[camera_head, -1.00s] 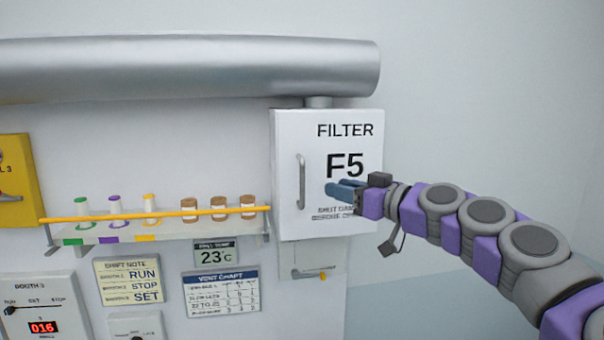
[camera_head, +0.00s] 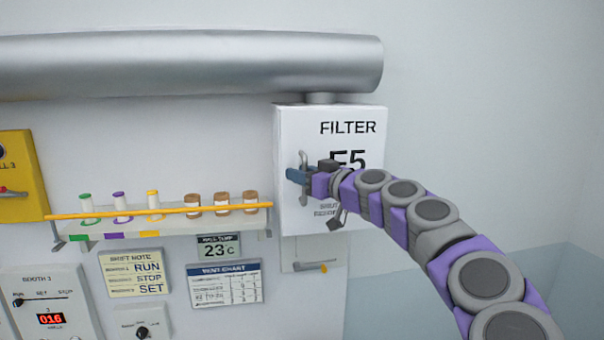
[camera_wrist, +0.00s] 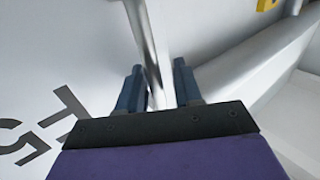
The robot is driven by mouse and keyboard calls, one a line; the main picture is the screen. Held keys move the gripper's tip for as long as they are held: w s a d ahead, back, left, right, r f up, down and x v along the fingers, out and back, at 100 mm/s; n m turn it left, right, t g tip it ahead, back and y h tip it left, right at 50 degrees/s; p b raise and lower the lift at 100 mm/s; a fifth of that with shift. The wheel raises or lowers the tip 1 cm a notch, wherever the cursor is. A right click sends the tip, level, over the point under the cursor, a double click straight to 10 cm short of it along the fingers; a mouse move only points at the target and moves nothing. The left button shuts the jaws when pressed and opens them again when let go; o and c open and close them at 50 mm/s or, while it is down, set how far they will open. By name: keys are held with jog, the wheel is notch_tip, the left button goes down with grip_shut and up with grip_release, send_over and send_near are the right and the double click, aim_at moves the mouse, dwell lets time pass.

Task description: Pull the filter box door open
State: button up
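The white filter box (camera_head: 352,117) marked "FILTER F5" hangs on the wall, its door closed. Its grey vertical bar handle (camera_head: 303,159) is on the left of the door, partly hidden by my gripper (camera_head: 294,175). In the wrist view the handle (camera_wrist: 146,40) runs down between the two blue fingers of my gripper (camera_wrist: 158,85). The fingers are apart, one on each side of the bar. A gap shows beside the right finger; the left finger is close to the bar, and I cannot tell if it touches.
A large silver pipe (camera_head: 190,65) runs above the box. To the left, a shelf (camera_head: 180,224) with a yellow rail (camera_head: 160,212) holds several spools and jars. A small lever (camera_head: 313,267) sits below the box. Free space lies right of the box.

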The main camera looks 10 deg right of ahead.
jog(key=shift+d, duration=0.45)
jog(key=c, duration=0.3)
jog(key=shift+s+a, duration=0.1)
jog(key=shift+a, duration=0.05)
grip_shut()
jog(key=shift+f+b, duration=0.1)
jog(key=shift+b, duration=0.2)
jog(key=shift+s, duration=0.15)
